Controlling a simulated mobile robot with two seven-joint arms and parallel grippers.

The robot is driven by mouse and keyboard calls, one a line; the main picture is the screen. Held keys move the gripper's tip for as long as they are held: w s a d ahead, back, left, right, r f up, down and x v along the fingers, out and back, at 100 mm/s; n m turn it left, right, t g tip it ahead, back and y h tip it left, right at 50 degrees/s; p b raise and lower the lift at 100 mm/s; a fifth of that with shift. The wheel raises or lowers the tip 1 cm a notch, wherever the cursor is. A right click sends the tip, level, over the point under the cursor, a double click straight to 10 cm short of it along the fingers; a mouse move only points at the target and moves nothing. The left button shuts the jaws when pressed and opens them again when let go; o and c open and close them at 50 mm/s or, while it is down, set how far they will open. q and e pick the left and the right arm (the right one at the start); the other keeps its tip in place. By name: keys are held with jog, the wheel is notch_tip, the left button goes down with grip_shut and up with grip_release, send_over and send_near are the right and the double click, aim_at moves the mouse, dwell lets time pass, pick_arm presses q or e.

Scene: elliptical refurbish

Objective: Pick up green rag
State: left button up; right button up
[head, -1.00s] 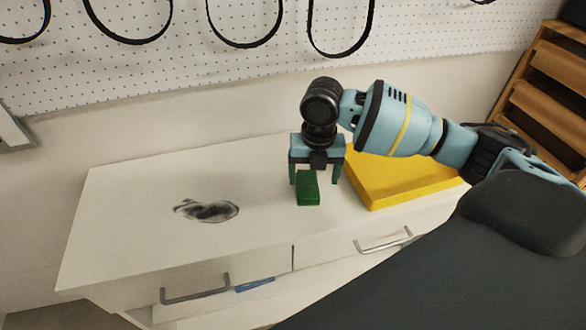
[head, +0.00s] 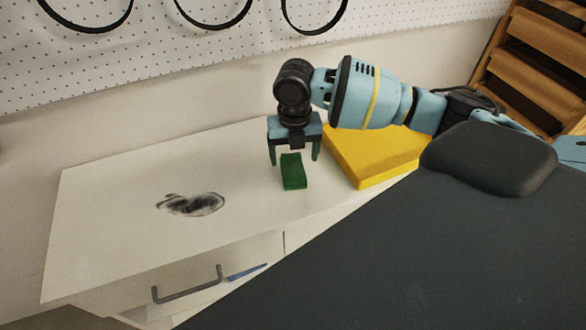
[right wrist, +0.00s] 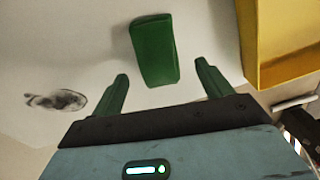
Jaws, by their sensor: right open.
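The green rag (head: 293,172) is a small, thick, folded-looking block on the white cabinet top (head: 120,190). My right gripper (head: 294,160) is over it, pointing down, with one finger on each side in the head view. In the right wrist view the green rag (right wrist: 155,50) lies beyond the fingertips and roughly between their lines. My right gripper (right wrist: 163,82) is open and empty, with green fingers apart from the rag. My left gripper is not in view.
A yellow box (head: 375,155) stands just right of the rag; it also shows in the right wrist view (right wrist: 275,45). A dark smudge (head: 192,204) marks the cabinet top to the left. Drawers with a handle (head: 187,287) are below. Pegboard (head: 170,55) is behind.

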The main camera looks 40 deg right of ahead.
aim_at(293, 166)
jog(key=f, duration=0.4)
jog(key=shift+w+f, duration=0.1)
jog(key=shift+w, duration=0.15)
jog(key=c, duration=1.1)
jog(key=shift+o, duration=0.2)
jog(key=shift+r, duration=0.7)
notch_tip(293, 166, up, 2)
jog(key=shift+w+r, duration=0.1)
jog(key=shift+r, duration=0.15)
jog(key=s+a, duration=0.2)
jog(key=s, duration=0.5)
jog(key=s+a+r, duration=0.1)
jog(key=s+a, duration=0.2)
jog(key=s, duration=0.5)
jog(key=shift+a+p, duration=0.35)
jog(key=shift+p, duration=0.05)
